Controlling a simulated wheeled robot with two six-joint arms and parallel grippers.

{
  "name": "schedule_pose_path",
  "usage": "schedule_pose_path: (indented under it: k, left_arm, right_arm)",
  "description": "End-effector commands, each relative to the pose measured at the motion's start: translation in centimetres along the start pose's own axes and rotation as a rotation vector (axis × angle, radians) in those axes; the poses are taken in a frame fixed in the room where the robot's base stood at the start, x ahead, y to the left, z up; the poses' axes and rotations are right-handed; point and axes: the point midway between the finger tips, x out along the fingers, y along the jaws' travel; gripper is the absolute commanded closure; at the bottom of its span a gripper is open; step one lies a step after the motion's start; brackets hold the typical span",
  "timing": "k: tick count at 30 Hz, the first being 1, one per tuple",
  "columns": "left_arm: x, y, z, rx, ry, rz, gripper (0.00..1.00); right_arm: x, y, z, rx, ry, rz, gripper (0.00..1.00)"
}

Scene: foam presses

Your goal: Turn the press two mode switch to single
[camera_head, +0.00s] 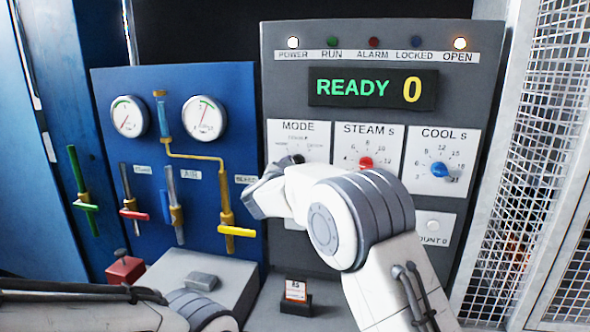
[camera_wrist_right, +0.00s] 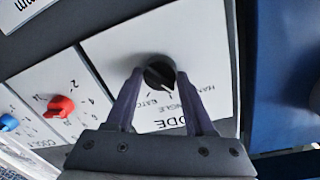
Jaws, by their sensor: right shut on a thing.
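The mode switch is a small black knob (camera_wrist_right: 160,72) on a white MODE plate (camera_wrist_right: 205,55), upside down in the right wrist view. My right gripper (camera_wrist_right: 160,76) is shut on the knob, one finger on each side. Printed position words show around the knob, partly cut by the fingers; I cannot tell surely which one it points to. In the head view the MODE plate (camera_head: 312,138) is at the panel's left, and my right wrist and gripper (camera_head: 283,172) cover its lower part. My left arm crosses the bottom left; its gripper is out of view.
The grey panel (camera_head: 470,50) shows READY 0, with POWER and OPEN lamps lit. Red STEAM (camera_head: 366,163) and blue COOL (camera_head: 438,170) knobs sit beside MODE. A blue board (camera_head: 110,90) with gauges and valve handles stands left; mesh fencing (camera_head: 540,130) stands right.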

Motion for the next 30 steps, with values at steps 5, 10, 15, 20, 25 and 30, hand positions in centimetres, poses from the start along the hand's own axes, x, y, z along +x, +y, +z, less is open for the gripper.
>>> schedule_pose_path:
  k: [5, 10, 15, 20, 25, 30]
  left_arm:
    - [1.3, -0.1, 0.1, 0.001, 0.000, 0.000, 0.00]
    - [2.2, -0.2, 0.1, 0.001, 0.000, 0.000, 0.00]
    - [2.9, -0.2, 0.1, 0.002, 0.000, 0.000, 0.00]
    - [3.3, -0.2, 0.2, 0.002, 0.000, 0.000, 0.00]
    - [3.6, -0.3, 0.2, 0.002, 0.000, 0.000, 0.00]
    - [3.7, -0.3, 0.2, 0.002, 0.000, 0.000, 0.00]
  right_arm:
    - [0.0, 0.0, 0.1, 0.155, -0.011, 0.000, 1.00]
    - [0.0, 0.1, 0.1, 0.295, -0.020, 0.003, 1.00]
    - [0.0, 0.0, 0.0, 0.414, -0.029, 0.005, 1.00]
    - [0.0, 0.1, 0.0, 0.497, -0.035, 0.007, 1.00]
    - [0.0, 0.0, -0.1, 0.549, -0.040, 0.007, 1.00]
    - [0.0, 0.0, -0.1, 0.573, -0.042, 0.008, 1.00]
